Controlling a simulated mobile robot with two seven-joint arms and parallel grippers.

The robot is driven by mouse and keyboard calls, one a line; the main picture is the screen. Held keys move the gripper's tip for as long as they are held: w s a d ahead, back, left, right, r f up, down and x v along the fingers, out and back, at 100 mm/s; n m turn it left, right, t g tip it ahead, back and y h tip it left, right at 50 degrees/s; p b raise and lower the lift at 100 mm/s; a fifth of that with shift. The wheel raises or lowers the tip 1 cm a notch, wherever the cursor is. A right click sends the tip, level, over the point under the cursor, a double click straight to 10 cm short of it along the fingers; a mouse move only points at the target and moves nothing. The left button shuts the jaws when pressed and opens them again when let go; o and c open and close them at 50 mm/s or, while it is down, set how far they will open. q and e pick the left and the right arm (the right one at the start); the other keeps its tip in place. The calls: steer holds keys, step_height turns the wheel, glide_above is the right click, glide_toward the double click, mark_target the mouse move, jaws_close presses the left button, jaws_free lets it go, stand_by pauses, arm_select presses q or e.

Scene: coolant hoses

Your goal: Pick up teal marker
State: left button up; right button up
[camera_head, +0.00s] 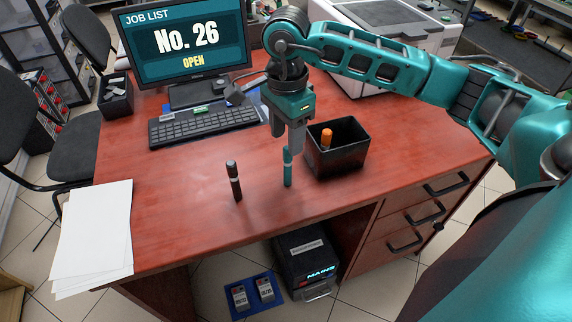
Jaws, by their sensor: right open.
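The teal marker (287,168) stands upright on the red-brown desk (190,205), left of a black bin. My right gripper (288,150) points down over the marker, with its fingers at the marker's upper part. The jaws are open, and the near finger hides part of the view between them, so I cannot tell whether they touch the marker. A dark brown marker (234,182) stands upright to the left. An orange-capped marker (326,139) stands inside the black bin (340,163). My left gripper is not in view.
A keyboard (205,124) and a monitor (185,42) reading "No. 26 OPEN" are at the back. White paper sheets (95,235) lie at the left edge. A white machine (400,30) stands behind right. The desk front is mostly clear.

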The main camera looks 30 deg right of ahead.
mark_target(288, 158)
step_height(288, 158, down, 7)
steer(key=shift+s+r, duration=0.1)
steer(key=shift+s, duration=0.05)
jaws_close()
stand_by(0.6)
